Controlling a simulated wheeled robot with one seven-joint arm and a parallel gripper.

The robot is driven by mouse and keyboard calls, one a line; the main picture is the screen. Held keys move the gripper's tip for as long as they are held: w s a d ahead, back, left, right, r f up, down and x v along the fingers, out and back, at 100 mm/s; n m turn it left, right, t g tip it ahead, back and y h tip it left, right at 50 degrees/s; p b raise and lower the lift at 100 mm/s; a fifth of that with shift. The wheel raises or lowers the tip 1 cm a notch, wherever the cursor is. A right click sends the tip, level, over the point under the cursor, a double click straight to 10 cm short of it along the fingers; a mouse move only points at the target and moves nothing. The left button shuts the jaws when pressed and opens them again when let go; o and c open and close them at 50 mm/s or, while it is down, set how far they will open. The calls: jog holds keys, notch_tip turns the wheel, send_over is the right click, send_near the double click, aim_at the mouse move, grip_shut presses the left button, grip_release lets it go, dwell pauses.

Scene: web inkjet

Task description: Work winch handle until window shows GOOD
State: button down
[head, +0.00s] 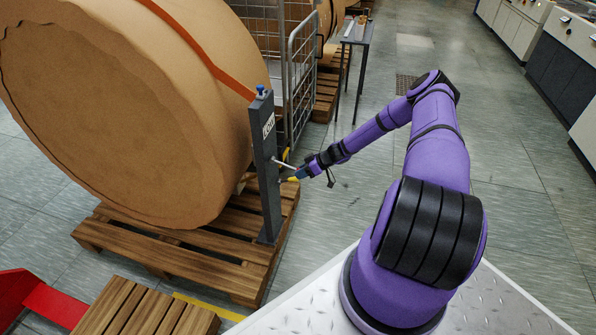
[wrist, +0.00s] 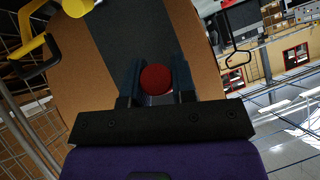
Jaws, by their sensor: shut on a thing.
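The winch post (head: 268,190) is a dark upright bar beside the big brown roll. A small white window plate (head: 269,126) sits on its upper part; its lettering is too small to read surely. A pale handle rod (head: 284,165) sticks out from the post toward my gripper (head: 299,174). In the wrist view, a round red knob (wrist: 156,78) sits between the two dark blue fingers of my gripper (wrist: 156,88). The gripper is shut on this knob. The post shows behind as a dark band (wrist: 105,50). The window does not show in the wrist view.
An orange strap (head: 195,45) goes over the roll (head: 90,110), which stands on a wooden pallet (head: 190,260). A wire cage (head: 301,75) and a small table (head: 357,38) stand behind the post. The floor to the right is free.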

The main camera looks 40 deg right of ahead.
jog(key=shift+w+a+f+n+t+y, duration=0.1)
jog(key=shift+w+a+f+t+y, duration=0.15)
jog(key=shift+f+t+y, duration=0.35)
jog(key=shift+w+a+f+n+t+y, duration=0.1)
jog(key=shift+w+f+t+y, duration=0.25)
jog(key=shift+f, duration=0.4)
jog(key=shift+w+a+f+n+t+y, duration=0.1)
jog(key=shift+w+a+f+t+y, duration=0.1)
jog(key=shift+f+t+y, duration=0.3)
jog(key=shift+f, duration=0.15)
jog(key=c, duration=0.9)
grip_release()
jog(key=shift+c, duration=0.2)
jog(key=v, duration=1)
jog(key=shift+s+d, duration=0.2)
jog(key=shift+s, duration=0.1)
jog(key=shift+r, duration=0.2)
